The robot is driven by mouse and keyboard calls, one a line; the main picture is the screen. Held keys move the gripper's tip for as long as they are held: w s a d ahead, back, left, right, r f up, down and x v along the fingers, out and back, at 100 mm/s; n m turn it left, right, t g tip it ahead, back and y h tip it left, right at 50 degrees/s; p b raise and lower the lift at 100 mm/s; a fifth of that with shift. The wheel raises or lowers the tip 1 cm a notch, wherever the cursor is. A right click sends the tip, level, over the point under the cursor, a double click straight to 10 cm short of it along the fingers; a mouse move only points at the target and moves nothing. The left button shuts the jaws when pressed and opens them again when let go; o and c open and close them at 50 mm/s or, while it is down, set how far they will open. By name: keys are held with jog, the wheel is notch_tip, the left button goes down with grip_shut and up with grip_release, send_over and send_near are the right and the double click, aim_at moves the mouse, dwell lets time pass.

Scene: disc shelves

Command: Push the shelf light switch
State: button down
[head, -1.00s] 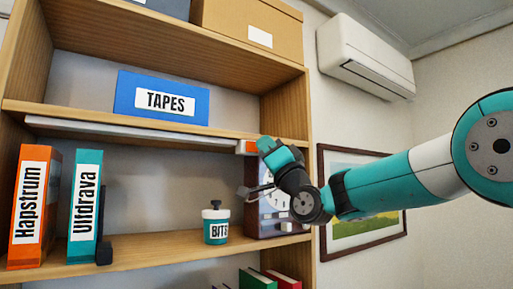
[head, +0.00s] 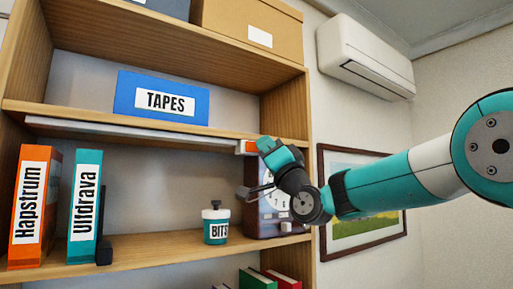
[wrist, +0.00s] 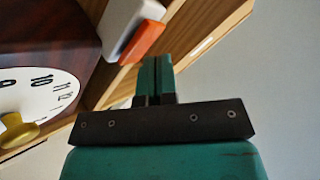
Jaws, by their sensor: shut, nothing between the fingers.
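The shelf light is a pale grey strip (head: 130,134) under the middle shelf board, and it looks unlit. Its orange switch (head: 246,147) sits at the strip's right end. In the wrist view the orange switch (wrist: 135,42) lies on the white end of the strip, just left of my fingertips. My gripper (head: 263,144) is shut and empty, close to the switch in the head view. In the wrist view my gripper (wrist: 157,60) has its two teal fingers together, pointing up toward the shelf board. I cannot tell whether they touch the switch.
A dark wooden clock (head: 262,222) stands just below my gripper; its brown case (wrist: 45,35) is close at left in the wrist view. A BITS jar (head: 216,228) and two binders (head: 84,215) share that shelf. A blue TAPES box (head: 128,100) sits above.

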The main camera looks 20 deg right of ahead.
jog(key=shift+w, duration=0.1)
jog(key=shift+w+a, duration=0.15)
jog(key=shift+w, duration=0.15)
jog(key=shift+s+f, duration=0.1)
jog(key=shift+s, duration=0.05)
jog(key=shift+s+b, duration=0.3)
jog(key=shift+b, duration=0.1)
jog(key=s+d+b, duration=0.2)
jog(key=s+b, duration=0.2)
jog(key=s, duration=0.1)
jog(key=shift+s, duration=0.35)
dwell(2.2)
